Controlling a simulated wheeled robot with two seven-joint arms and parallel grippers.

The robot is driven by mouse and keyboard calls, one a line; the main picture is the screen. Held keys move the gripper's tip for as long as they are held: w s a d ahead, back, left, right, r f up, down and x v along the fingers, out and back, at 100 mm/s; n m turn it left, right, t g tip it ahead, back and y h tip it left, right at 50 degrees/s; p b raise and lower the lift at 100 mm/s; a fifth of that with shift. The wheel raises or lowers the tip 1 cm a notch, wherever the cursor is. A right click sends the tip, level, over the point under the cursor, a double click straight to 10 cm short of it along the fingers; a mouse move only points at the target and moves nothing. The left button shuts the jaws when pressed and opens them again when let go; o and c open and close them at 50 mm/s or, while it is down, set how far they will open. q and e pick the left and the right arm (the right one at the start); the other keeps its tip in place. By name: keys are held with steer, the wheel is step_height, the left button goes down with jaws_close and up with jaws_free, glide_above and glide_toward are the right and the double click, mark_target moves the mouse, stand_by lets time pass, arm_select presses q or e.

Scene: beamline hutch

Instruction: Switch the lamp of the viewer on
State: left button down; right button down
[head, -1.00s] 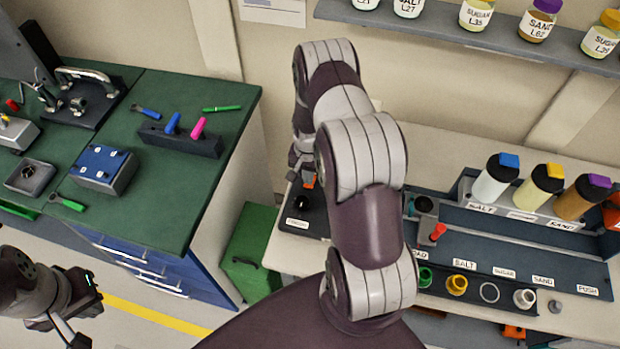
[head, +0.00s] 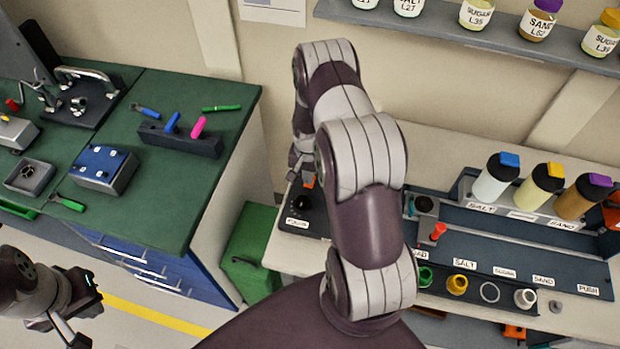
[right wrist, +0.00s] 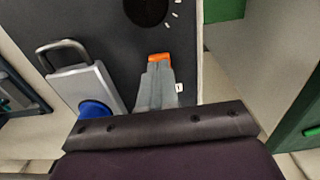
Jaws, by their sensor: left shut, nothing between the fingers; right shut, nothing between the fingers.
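The viewer (head: 299,209) is a dark box on the pale bench, mostly hidden behind my right arm in the head view. In the right wrist view its dark top (right wrist: 115,45) carries a round black knob (right wrist: 147,8) with white marks. A small orange switch (right wrist: 159,57) shows just beyond my right fingertips. My right gripper (right wrist: 158,66) is shut and empty, its tips at the switch; I cannot tell whether they touch it. In the head view the orange switch (head: 309,183) also shows. My left gripper (head: 78,338) is shut and empty at the lower left, above the floor.
A silver piece (right wrist: 85,88) with a loop and blue disc lies left of my right fingers. A green bin (head: 250,252) stands between the benches. A green-topped bench (head: 165,205) with tools is on the left. Bottles and a labelled rack (head: 540,262) stand on the right.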

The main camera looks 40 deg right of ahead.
steer(key=shift+f+b, duration=0.65)
steer(key=shift+f, duration=0.2)
steer(key=shift+s, duration=0.1)
steer(key=shift+r+p, duration=0.55)
steer(key=shift+r, duration=0.1)
step_height(320, 180, up, 6)
steer(key=p, duration=0.4)
steer(key=shift+f, duration=0.15)
